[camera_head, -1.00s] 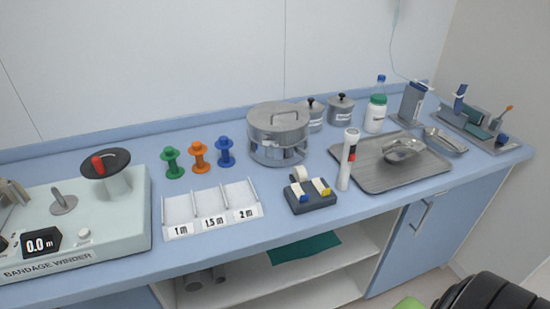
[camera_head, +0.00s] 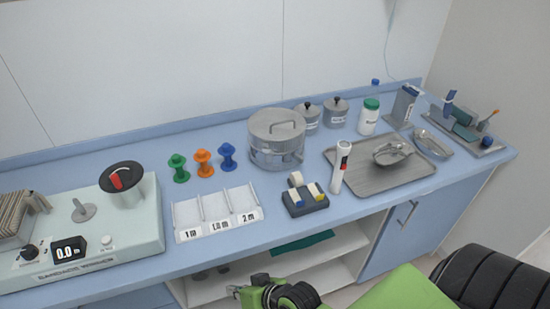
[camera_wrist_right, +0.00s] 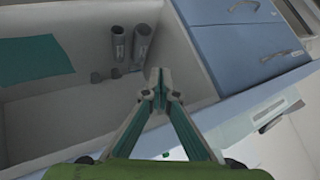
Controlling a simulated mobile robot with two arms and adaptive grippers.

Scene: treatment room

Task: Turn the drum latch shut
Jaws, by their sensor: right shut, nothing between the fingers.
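The metal drum (camera_head: 277,135) stands on the blue counter, lidded, with a bar handle on top. Its side has a band with openings, but I cannot make out the latch or its position at this size. My right gripper (camera_head: 240,291) is low at the bottom edge of the head view, in front of the counter and well below the drum. In the right wrist view my right gripper (camera_wrist_right: 160,73) is shut with its fingertips together and empty, in front of the open shelf. My left gripper is not in view.
The bandage winder (camera_head: 140,235) stands at the left, with colored spools (camera_head: 204,163) and a sectioned tray (camera_head: 218,214) between it and the drum. A tape holder (camera_head: 305,200), a white upright tool (camera_head: 341,168) and a metal tray (camera_head: 370,180) stand right of it. Canisters stand behind.

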